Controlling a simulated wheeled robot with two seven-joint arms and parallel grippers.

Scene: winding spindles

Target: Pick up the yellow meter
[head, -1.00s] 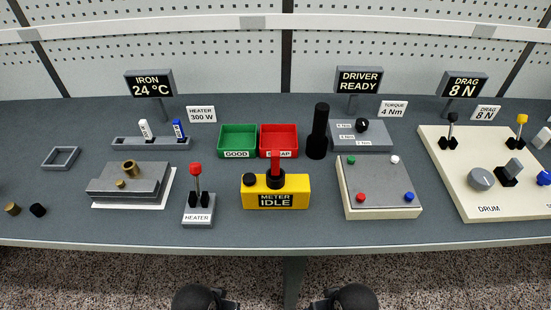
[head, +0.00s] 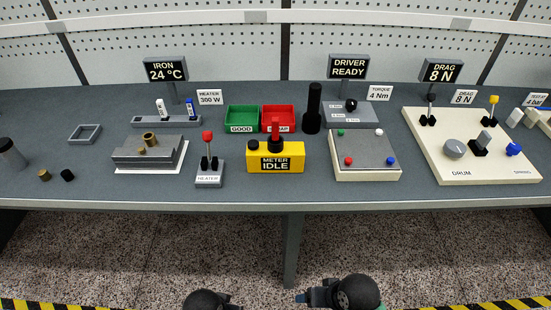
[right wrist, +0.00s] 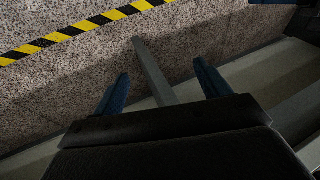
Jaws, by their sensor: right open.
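The yellow meter (head: 291,160) sits upright on the grey bench near its front edge, just below the red bin in the head view. My right gripper (head: 301,297) is low in the head view, in front of the bench and well apart from the meter. In the right wrist view its two blue fingers (right wrist: 163,88) are spread with nothing between them. Of my left arm only a dark part shows at the bottom edge; its fingers cannot be made out.
A HEATER lever (head: 209,180) stands left of the meter, a grey-topped panel with coloured buttons (head: 365,174) right of it. A green bin (head: 241,127), a red bin (head: 278,130) and a black cylinder (head: 312,122) stand behind. Bare bench lies in front.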

